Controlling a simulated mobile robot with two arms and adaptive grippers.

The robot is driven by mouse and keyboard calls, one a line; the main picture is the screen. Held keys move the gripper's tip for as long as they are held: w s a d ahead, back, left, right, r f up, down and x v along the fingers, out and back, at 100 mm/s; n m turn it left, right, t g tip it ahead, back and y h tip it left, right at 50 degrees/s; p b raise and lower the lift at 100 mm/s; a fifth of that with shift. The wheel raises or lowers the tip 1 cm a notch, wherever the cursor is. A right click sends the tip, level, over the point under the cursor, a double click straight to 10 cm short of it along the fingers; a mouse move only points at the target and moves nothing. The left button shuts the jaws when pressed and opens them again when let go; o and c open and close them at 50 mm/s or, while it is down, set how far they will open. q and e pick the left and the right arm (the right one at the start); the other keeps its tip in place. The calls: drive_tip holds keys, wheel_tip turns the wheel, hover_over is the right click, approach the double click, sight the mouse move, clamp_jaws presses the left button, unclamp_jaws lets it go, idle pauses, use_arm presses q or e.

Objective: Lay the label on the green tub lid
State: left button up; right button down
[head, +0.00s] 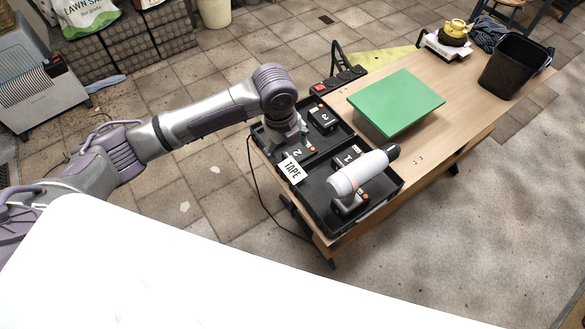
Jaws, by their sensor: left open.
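The white label (292,169) reads "TAPE" and is at the left edge of the black tray (371,222), near the front end of the table. My left gripper (299,138) is open over the tray, just above and beside the label in the picture. I cannot tell whether it touches anything, as its fingertips are small and partly hidden. The green tub lid (397,102) lies flat farther back on the table and its top is bare. The tub under it is mostly hidden. My right gripper is not in view.
The tray holds black numbered blocks, such as number 3 (323,118), and a white drill (358,173). A power strip (338,81) lies at the tray's back edge. A black bin (511,66) stands at the far end of the wooden table (453,102).

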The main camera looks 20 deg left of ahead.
use_arm(q)
hover_over(292, 170)
drive_tip(key=s, duration=0.1)
wheel_tip(292, 170, down, 5)
drive_tip(key=shift+s+f, duration=0.15)
drive_tip(key=shift+f, duration=0.05)
drive_tip(key=shift+w+f+p, duration=0.15)
drive_tip(key=shift+w+f, duration=0.05)
drive_tip(key=shift+f, duration=0.7)
drive_tip(key=shift+w+f+p, duration=0.15)
drive_tip(key=shift+f+p, duration=0.05)
drive_tip(key=shift+f, duration=0.7)
drive_tip(key=shift+w+f+p, duration=0.15)
drive_tip(key=shift+w+f, duration=0.05)
drive_tip(key=shift+f, duration=0.7)
drive_tip(key=shift+f, duration=0.25)
drive_tip(key=c, duration=0.8)
